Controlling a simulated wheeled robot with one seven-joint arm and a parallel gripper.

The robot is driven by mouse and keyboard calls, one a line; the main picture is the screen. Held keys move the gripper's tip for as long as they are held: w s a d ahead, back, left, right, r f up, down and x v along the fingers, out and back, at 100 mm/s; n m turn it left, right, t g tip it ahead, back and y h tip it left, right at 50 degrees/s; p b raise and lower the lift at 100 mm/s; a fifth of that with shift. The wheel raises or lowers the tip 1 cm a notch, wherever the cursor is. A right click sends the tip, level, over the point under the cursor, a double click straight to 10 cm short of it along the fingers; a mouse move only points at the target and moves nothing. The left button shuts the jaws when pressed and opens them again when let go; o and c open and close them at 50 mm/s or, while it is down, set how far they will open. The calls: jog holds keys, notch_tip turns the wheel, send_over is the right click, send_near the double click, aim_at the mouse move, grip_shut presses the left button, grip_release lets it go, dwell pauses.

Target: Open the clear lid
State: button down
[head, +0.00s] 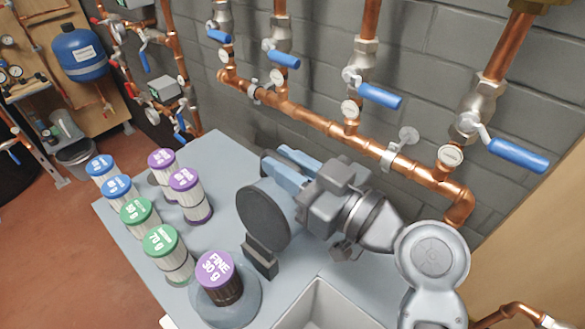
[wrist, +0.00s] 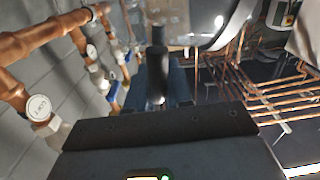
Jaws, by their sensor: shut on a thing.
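The round lid (head: 268,217) looks dark grey in the head view and stands tilted up, nearly on edge, above the counter. A dark block (head: 262,257) is just below it, at the rim of a round translucent base (head: 240,313). A purple-topped FINE 30 g cartridge (head: 218,281) stands in that base, uncovered. My gripper (head: 286,170) is behind the lid, its blue fingers partly hidden by it. In the wrist view, a dark cylindrical knob (wrist: 157,72) lies between my blue fingers (wrist: 160,88), which are shut on it. A see-through surface (wrist: 170,25) shows beyond.
Several filter cartridges (head: 160,243) with blue, green and purple tops stand at left on the counter (head: 220,150). A sink (head: 325,312) is at front. Copper pipes (head: 318,122) with blue-handled valves (head: 373,95) run along the wall close behind my gripper.

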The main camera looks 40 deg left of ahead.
aim_at(267, 200)
jog(key=s+n+b, duration=0.1)
jog(key=b, duration=0.1)
jog(key=s+n+b, duration=0.1)
jog(key=s+b, duration=0.1)
jog(key=shift+s+a+r+n, duration=0.1)
jog(key=shift+s+r+n, duration=0.2)
jog(key=shift+r, duration=0.1)
jog(key=shift+s+r, duration=0.3)
jog(key=shift+s, duration=0.1)
jog(key=c, duration=1.1)
grip_release()
jog(key=d+b, duration=0.1)
jog(key=d, duration=0.6)
jog(key=shift+s+d+b, duration=0.35)
jog(key=shift+b, duration=0.05)
